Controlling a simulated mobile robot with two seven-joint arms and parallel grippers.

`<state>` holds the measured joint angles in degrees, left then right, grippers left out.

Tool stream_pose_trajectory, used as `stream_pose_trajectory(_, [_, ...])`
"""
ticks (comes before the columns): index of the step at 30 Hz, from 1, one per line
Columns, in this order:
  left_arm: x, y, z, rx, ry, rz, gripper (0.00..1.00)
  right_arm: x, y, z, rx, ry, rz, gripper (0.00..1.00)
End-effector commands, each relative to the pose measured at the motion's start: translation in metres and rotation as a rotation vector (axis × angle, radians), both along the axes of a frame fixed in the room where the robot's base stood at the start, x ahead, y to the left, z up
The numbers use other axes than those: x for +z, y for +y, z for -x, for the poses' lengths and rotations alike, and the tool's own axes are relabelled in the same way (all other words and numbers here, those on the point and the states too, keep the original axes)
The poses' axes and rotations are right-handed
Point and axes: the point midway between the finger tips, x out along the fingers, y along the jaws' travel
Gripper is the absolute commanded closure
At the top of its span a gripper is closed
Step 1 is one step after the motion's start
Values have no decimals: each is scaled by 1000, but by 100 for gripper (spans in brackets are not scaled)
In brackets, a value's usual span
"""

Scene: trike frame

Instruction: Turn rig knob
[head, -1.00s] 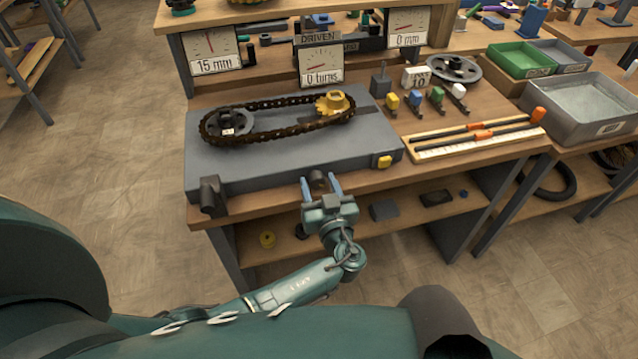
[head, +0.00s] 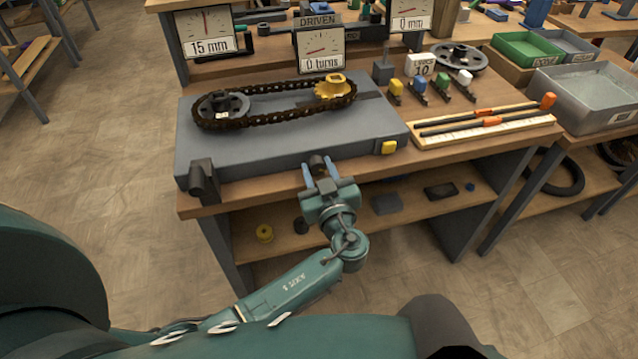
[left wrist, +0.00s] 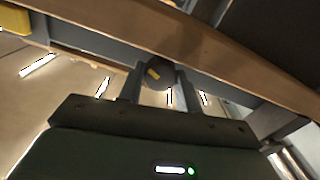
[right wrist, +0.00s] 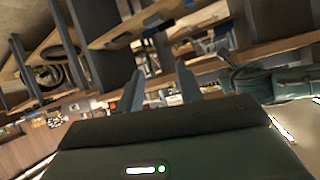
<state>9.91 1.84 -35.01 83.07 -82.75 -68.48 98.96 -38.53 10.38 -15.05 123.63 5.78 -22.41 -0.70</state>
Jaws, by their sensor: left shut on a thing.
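The rig (head: 280,158) is a grey slab on the bench, carrying a dark chain (head: 285,117) around a grey sprocket (head: 222,107) and a yellow sprocket (head: 335,88). A dark round knob (head: 316,161) is at its front edge. My left gripper (head: 321,173) is shut on this knob. In the left wrist view, the knob (left wrist: 158,77) shows a yellow mark, with a finger on each side. My right gripper (right wrist: 161,86) shows only in its own wrist view. Its fingers are apart, with nothing between them.
Dials read 15 mm (head: 207,32), 0 turns (head: 320,50) and 0 mm (head: 410,14). A yellow button (head: 388,147) is right of the knob; a dark post (head: 202,178) is at the rig's left front corner. A shelf (head: 340,222) with small parts lies below.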

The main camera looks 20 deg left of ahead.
Motion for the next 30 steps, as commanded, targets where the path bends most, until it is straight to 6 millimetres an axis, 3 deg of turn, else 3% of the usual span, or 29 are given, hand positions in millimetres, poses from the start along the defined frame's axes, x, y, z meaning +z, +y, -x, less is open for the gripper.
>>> stream_pose_trajectory(1, [-7, 0, -1, 0, -21, 26, 89, -14, 1, -1, -3, -6, -16, 64])
stream_pose_trajectory(3, [-7, 0, -1, -1, -42, 58, 89, -19, 1, -2, -9, -18, -31, 64])
stream_pose_trajectory(15, [-3, 1, 0, -2, -146, 209, 89, -8, -18, 12, -63, -167, -52, 64])
stream_pose_trajectory(28, [2, 2, 0, 0, -156, 223, 89, -2, -21, 13, -66, -188, -48, 64])
stream_pose_trajectory(29, [2, 2, 0, 0, -156, 223, 64, -2, -21, 13, -66, -188, -48, 64])
stream_pose_trajectory(30, [2, 2, 0, 0, -156, 223, 60, -2, -21, 13, -66, -188, -48, 64])
